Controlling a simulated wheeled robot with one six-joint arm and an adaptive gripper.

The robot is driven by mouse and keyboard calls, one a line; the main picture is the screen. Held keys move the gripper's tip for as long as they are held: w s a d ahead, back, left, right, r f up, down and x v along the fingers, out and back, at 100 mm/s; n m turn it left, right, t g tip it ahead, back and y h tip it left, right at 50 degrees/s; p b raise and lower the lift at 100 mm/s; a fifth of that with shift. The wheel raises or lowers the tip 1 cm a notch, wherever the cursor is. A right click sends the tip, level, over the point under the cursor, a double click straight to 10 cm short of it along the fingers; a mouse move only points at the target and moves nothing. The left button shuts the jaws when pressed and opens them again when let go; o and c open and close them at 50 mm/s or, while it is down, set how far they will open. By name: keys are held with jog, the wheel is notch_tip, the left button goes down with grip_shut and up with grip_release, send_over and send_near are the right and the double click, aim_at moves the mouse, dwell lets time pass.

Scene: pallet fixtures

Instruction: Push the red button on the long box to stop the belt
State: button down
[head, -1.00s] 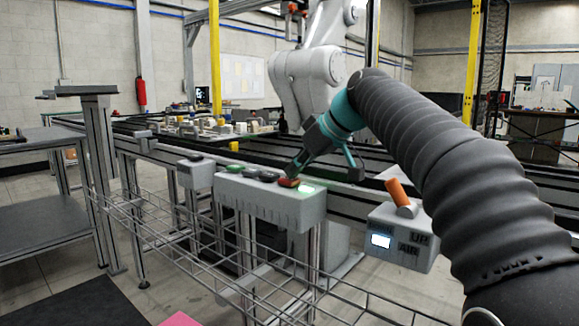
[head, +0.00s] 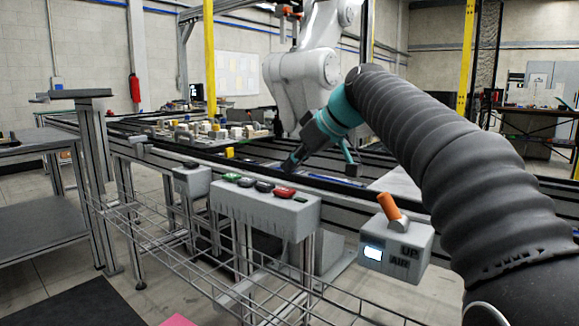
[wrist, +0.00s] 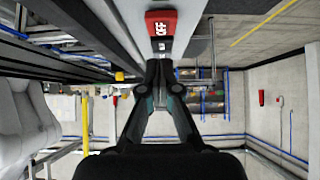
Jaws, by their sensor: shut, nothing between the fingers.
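The long grey box (head: 262,212) is mounted along the front of the conveyor, with a row of red, green and dark buttons on top. In the wrist view, a red button marked OFF (wrist: 161,23) lies just beyond my fingertips. My gripper (head: 289,166) is shut and empty, with its tips pointing down. In the head view the tips appear just above and behind the red button, with a gap between them.
A smaller grey box (head: 192,181) sits to the left. A grey box with an orange lever (head: 390,206) and a lit panel is at right. A wire rack (head: 190,255) runs below in front. A large white robot arm (head: 300,80) stands behind the belt.

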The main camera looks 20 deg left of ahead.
jog(key=p+v, duration=0.1)
jog(key=v, duration=0.8)
jog(key=shift+d+r, duration=0.15)
jog(key=shift+d, duration=0.1)
